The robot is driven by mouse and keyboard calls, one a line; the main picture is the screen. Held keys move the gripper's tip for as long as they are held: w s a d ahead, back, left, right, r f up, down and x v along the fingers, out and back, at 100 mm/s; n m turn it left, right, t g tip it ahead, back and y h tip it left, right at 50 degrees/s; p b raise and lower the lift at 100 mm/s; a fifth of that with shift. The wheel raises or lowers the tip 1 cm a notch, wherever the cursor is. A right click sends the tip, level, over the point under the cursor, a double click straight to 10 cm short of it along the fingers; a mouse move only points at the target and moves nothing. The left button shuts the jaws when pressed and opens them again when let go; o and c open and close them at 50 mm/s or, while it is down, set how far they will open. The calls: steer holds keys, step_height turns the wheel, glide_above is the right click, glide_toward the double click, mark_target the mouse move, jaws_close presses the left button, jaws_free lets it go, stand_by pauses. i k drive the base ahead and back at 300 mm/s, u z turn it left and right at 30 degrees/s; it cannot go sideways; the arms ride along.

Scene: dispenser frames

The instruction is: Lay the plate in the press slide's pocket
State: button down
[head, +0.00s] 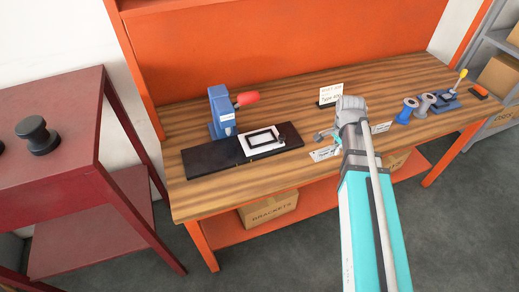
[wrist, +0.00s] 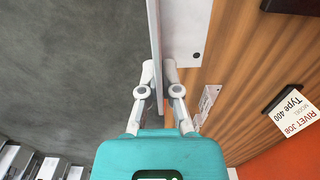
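My gripper (wrist: 158,70) is closed on a thin grey plate (wrist: 156,30), which shows nearly edge-on between the fingertips and runs out of the top of the wrist view. In the head view my gripper (head: 320,137) is over the front of the wooden bench, right of the press; the plate cannot be made out there. The blue press (head: 221,112) with a red handle stands at the left of the bench. Its white slide (head: 251,151) lies on a dark base, with a black-edged rectangular pocket (head: 262,138) facing up.
A Type 400 sign (head: 331,94) stands behind my gripper. Blue and grey spools (head: 408,110) and a blue fixture (head: 446,100) stand to the right. A red table (head: 60,105) is at left.

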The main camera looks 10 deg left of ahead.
mark_target(261, 139)
steer(key=k, duration=1.25)
steer(key=u, duration=0.5)
steer(key=i, duration=1.4)
steer(key=z, duration=0.05)
